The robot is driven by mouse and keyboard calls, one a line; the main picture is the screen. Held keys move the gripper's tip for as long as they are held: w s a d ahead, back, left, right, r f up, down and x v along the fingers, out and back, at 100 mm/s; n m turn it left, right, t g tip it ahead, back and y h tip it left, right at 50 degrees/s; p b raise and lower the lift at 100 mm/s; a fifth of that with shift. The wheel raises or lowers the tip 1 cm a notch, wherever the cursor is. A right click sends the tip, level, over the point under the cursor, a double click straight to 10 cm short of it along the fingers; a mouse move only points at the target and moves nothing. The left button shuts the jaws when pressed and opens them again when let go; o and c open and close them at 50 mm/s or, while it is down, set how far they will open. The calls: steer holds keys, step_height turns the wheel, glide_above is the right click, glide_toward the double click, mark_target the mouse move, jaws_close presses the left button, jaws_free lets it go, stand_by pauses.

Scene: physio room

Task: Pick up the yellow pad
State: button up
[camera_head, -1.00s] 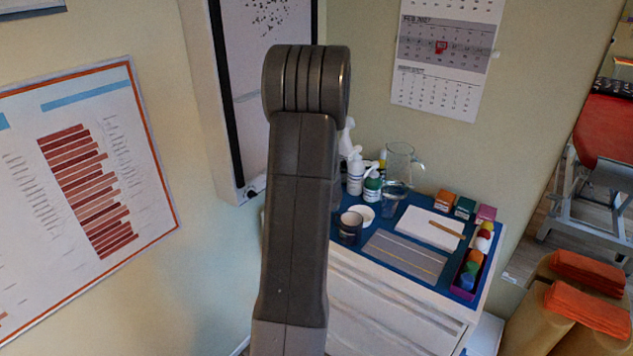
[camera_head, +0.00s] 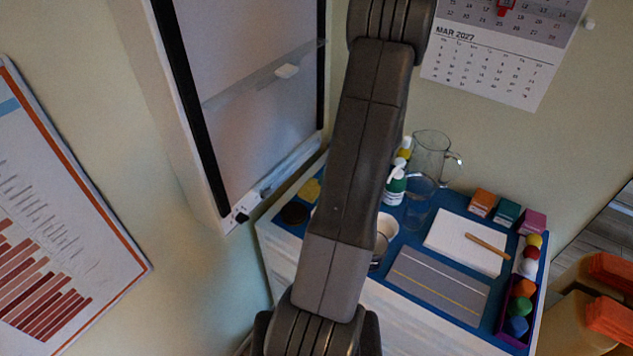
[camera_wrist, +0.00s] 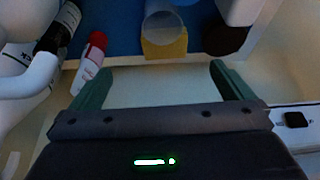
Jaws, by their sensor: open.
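The yellow pad (camera_head: 309,190) lies at the left end of the blue-topped cabinet, near the wall board, partly covered by my arm in the head view. In the wrist view the yellow pad (camera_wrist: 172,48) shows just beyond my fingertips, roughly centred between them, with a pale cylinder covering part of it. My gripper (camera_wrist: 162,76) is open, with nothing between its two green fingers. The fingers look apart from the pad. My gripper does not show in the head view.
A dark round thing (camera_head: 294,213) lies close to the pad; bottles, including a red-capped one (camera_wrist: 95,48), stand left in the wrist view. A glass jug (camera_head: 431,160), white notepad (camera_head: 450,238) and grey mat (camera_head: 440,283) occupy the cabinet's right. The wall board (camera_head: 255,110) rises behind.

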mark_target(311, 190)
steer(key=x, duration=0.4)
steer(key=b+x, duration=0.1)
steer(key=x, duration=0.7)
steer(key=shift+s+a+f+b, duration=0.2)
steer(key=shift+s+f+b, duration=0.05)
steer(key=shift+b, duration=0.15)
steer(key=shift+c, duration=0.2)
steer(key=c, duration=1)
